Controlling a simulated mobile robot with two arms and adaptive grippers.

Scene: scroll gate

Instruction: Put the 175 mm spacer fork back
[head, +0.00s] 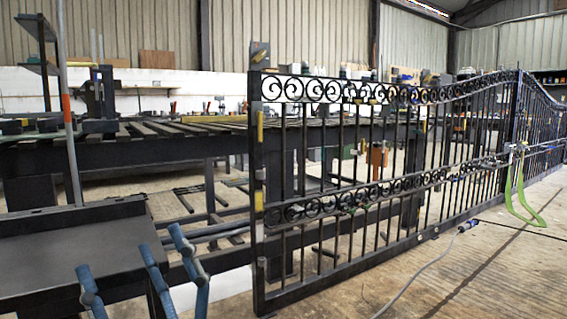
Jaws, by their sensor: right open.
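No other fork can be made out. My left gripper is not in view.
The dark stand (75,250) is at the lower left. A long slatted bench (150,150) runs behind the gate. A grey cable (415,280) with a blue end lies on the floor at the front right. Open floor lies before the gate.

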